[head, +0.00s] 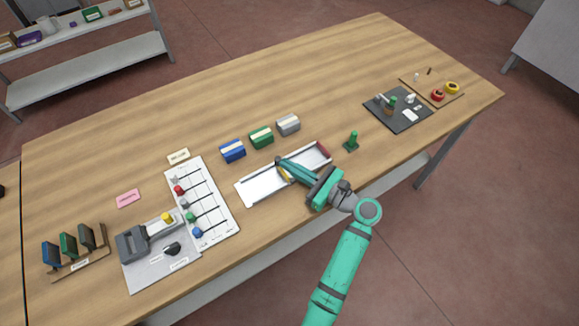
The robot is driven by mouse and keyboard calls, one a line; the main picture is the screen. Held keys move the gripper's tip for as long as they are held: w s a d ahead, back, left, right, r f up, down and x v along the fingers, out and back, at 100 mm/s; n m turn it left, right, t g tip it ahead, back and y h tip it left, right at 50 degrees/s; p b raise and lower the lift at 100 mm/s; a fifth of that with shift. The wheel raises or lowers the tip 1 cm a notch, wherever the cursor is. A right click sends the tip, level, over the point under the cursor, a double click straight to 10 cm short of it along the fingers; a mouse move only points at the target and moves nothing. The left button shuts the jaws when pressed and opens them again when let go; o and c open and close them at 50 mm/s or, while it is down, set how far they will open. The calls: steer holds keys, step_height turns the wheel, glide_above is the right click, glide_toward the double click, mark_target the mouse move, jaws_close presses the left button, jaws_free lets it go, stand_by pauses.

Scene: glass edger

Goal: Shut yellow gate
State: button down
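A white tray-like track (262,190) with raised edges lies at a slant in the middle of the wooden table. A small yellow piece (284,175) shows on it, partly covered by my gripper; it may be the yellow gate, but its position is too small to read. My gripper (281,164) reaches over the track from the right, its tip beside or touching the yellow piece. The fingers are too small and overlapped to tell their opening. A dark red piece (324,151) is at the track's right end.
Blue (232,150), green (261,138) and grey (288,124) blocks stand behind the track. A green figure-like item (352,140) stands right of it. A white board with coloured knobs (218,212) and a grey machine with a yellow part (167,217) are left.

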steer(key=shift+w+a+r, duration=0.1)
steer(key=shift+w+a, duration=0.05)
steer(key=shift+d, duration=0.2)
steer(key=v, duration=1.4)
